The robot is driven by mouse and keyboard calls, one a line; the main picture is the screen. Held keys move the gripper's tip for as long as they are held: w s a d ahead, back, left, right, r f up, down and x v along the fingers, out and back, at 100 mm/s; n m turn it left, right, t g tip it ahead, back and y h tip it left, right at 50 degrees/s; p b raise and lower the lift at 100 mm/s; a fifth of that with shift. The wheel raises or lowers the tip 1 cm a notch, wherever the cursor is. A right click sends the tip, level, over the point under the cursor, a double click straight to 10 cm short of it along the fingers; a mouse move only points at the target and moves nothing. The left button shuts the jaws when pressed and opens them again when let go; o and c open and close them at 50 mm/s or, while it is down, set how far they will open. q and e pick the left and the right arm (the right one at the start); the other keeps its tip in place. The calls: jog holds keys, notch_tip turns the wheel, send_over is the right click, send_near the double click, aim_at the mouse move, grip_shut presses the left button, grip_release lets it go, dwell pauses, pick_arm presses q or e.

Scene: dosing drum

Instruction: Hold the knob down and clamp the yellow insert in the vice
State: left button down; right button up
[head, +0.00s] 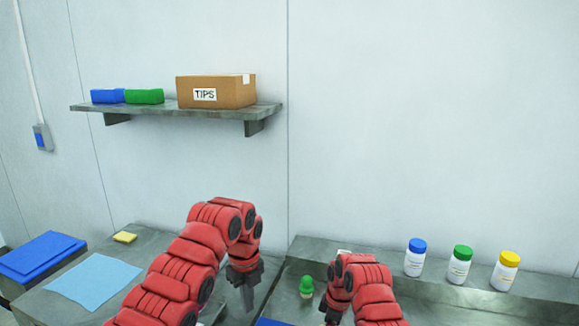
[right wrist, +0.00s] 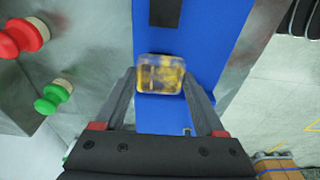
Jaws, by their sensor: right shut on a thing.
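The yellow insert (right wrist: 160,74), a small clear block with yellow inside, is between the fingertips of my right gripper (right wrist: 159,82) in the right wrist view. That gripper is shut on it, over a blue surface (right wrist: 205,35). A green knob (right wrist: 50,97) and a red knob (right wrist: 22,38) stand at the left of this view. The green knob also shows in the head view (head: 306,286), between my arms. My left gripper (head: 246,292) points down left of the green knob; its finger gap is unclear. I cannot make out the vice for certain.
Bottles with blue (head: 415,258), green (head: 460,265) and yellow (head: 505,271) caps stand on the bench at right. A light blue sheet (head: 94,281) and yellow sponge (head: 125,237) lie at left. A wall shelf (head: 180,110) holds a TIPS box (head: 215,92).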

dwell(0.5)
pick_arm(q)
jog(key=shift+f, duration=1.1)
jog(key=shift+f, duration=1.1)
jog(key=shift+f, duration=0.1)
jog(key=shift+f, duration=1)
